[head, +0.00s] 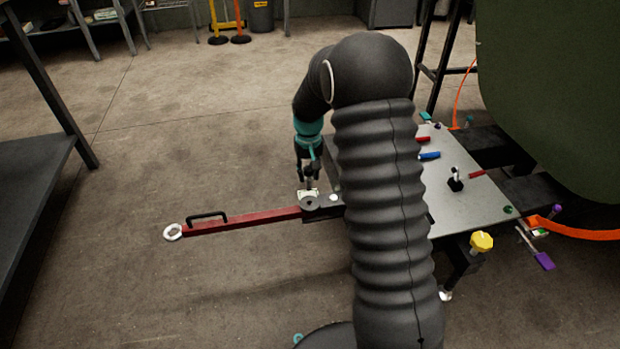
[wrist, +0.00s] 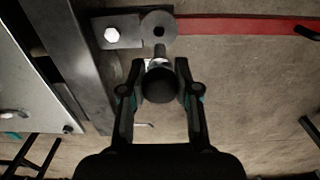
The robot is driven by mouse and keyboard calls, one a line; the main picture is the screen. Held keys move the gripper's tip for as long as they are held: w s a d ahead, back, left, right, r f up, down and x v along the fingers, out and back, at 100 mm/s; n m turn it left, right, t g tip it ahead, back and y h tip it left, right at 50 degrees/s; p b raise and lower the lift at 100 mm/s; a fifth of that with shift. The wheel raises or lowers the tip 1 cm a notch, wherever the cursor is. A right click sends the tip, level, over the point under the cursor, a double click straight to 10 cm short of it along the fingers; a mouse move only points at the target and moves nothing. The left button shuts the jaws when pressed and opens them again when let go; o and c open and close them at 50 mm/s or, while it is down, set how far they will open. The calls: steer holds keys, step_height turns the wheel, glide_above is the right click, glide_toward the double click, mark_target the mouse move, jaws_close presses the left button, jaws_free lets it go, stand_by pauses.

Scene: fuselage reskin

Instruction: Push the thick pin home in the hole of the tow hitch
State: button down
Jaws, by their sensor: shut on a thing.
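My gripper (wrist: 160,90) is shut on the thick pin (wrist: 161,84). In the wrist view the pin's dark round head faces me between the two fingers, with a pale band of it showing just beyond. The tow hitch's grey round eye (wrist: 158,20) lies just past the pin, and its dark hole is uncovered. In the head view my gripper (head: 308,172) hangs down just behind the hitch eye (head: 310,203). The pin's lower end is hidden, so I cannot tell whether it touches the hitch.
A red tow bar (head: 245,221) with a black handle (head: 206,216) runs left from the hitch to a pale ring (head: 173,232). A grey platform (head: 470,200) carrying tools stands right of my arm. A dark bench (head: 32,190) is at far left. Open floor lies between.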

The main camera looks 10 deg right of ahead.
steer(key=shift+d, duration=0.2)
steer(key=shift+a+f+b, duration=0.1)
steer(key=shift+f+b, duration=1.15)
steer(key=shift+f, duration=1.25)
steer(key=c, duration=1.5)
jaws_free()
jaws_close()
